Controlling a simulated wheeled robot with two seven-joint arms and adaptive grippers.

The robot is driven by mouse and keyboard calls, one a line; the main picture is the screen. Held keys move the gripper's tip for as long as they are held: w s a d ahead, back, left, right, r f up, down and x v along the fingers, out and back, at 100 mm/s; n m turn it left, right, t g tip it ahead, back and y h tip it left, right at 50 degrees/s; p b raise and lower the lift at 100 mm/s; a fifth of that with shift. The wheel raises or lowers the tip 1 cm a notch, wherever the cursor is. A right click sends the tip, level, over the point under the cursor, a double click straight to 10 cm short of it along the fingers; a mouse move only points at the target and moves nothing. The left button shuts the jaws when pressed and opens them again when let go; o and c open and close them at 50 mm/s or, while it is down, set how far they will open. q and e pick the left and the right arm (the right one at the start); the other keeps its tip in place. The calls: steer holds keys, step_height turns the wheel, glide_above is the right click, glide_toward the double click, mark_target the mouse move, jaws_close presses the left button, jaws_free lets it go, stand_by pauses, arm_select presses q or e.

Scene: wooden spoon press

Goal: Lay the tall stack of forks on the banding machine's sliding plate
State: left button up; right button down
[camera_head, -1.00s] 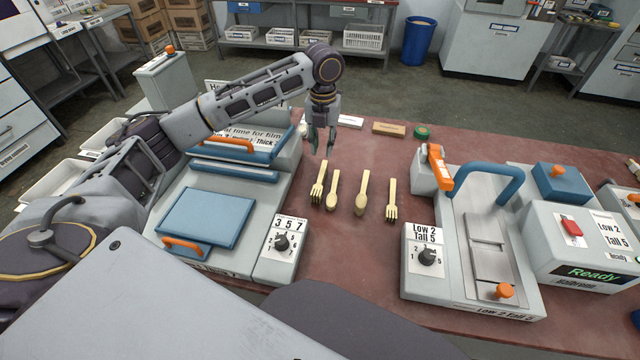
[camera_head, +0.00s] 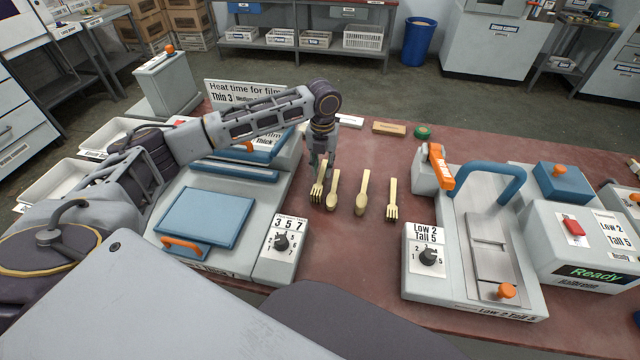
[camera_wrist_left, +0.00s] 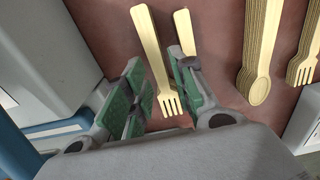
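Two fork stacks lie on the red-brown table. The left fork stack (camera_head: 318,184) is under my left gripper (camera_head: 321,160); in the left wrist view this fork stack (camera_wrist_left: 152,50) lies between the open fingers, which do not visibly grip it. The right fork stack (camera_head: 392,201) lies to the right of the spoons; in the left wrist view this fork stack (camera_wrist_left: 304,52) shows many layers along its side. The banding machine (camera_head: 425,262) stands at the right, with its metal sliding plate (camera_head: 489,262) bare. My right gripper is not in view.
Two spoon stacks (camera_head: 333,192) (camera_head: 362,193) lie between the forks, one close beside the left forks. A heat press with a blue pad (camera_head: 205,215) stands left. A blue arched handle (camera_head: 490,180) rises over the banding machine. The table between forks and machine is clear.

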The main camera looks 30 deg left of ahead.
mark_target(321, 174)
arm_select(q)
steer(key=shift+s+f, duration=0.1)
steer(key=shift+f, duration=0.55)
step_height(321, 174, down, 3)
steer(key=shift+a+r, duration=0.1)
steer(key=shift+f, duration=0.55)
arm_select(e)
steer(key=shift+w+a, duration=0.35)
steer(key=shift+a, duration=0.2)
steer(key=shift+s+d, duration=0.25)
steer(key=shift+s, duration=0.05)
arm_select(q)
jaws_close()
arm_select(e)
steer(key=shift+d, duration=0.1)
